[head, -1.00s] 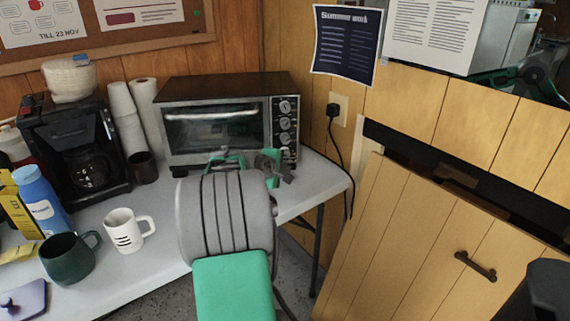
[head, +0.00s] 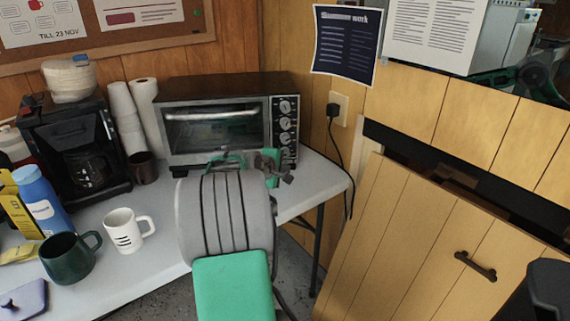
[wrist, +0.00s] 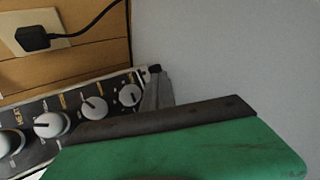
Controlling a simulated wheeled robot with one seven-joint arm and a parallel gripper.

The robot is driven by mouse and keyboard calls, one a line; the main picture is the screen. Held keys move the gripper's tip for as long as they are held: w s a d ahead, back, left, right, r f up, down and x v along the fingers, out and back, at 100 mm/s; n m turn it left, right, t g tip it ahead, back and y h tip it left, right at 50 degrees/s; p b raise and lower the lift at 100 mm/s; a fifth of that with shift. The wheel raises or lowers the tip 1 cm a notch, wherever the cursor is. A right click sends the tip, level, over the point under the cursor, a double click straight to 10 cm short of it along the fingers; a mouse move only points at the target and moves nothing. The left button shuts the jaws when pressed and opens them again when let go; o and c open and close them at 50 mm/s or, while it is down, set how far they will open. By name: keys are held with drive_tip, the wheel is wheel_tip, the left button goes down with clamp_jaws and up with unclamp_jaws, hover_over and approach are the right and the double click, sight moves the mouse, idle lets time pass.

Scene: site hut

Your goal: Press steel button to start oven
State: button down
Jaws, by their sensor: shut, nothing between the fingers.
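The toaster oven (head: 213,125) stands at the back of the table, with a glass door and a column of round knobs on its right panel. In the wrist view the control panel (wrist: 75,108) appears tilted, with several silver knobs. I cannot make out a separate steel button; the lower panel is partly hidden by my gripper in the head view. My gripper (head: 284,173) is shut and empty, in front of the lower right of the oven. In the wrist view its grey tip (wrist: 156,88) is beside the end of the panel; contact cannot be told.
A white mug (head: 124,231), a dark green mug (head: 66,262) and a blue bottle (head: 40,203) stand at the left. A coffee maker (head: 75,150) and cup stacks are left of the oven. A black cord (head: 345,165) hangs from the wall outlet at the right.

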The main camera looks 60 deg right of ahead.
drive_tip(key=shift+d, duration=0.1)
idle(0.3)
drive_tip(key=shift+w+d+p, duration=0.2)
drive_tip(key=shift+d+p, duration=0.05)
drive_tip(key=shift+p, duration=0.05)
drive_tip(key=shift+w+d, duration=0.25)
drive_tip(key=shift+d, duration=0.05)
idle(0.6)
drive_tip(key=shift+s+a, duration=0.45)
drive_tip(key=shift+a, duration=0.25)
drive_tip(key=shift+s+a+p, duration=0.25)
drive_tip(key=shift+s+a, duration=0.45)
drive_tip(key=shift+a, duration=0.35)
drive_tip(key=shift+s+a+p, duration=0.2)
drive_tip(key=shift+s+a, duration=0.5)
drive_tip(key=shift+a, duration=0.3)
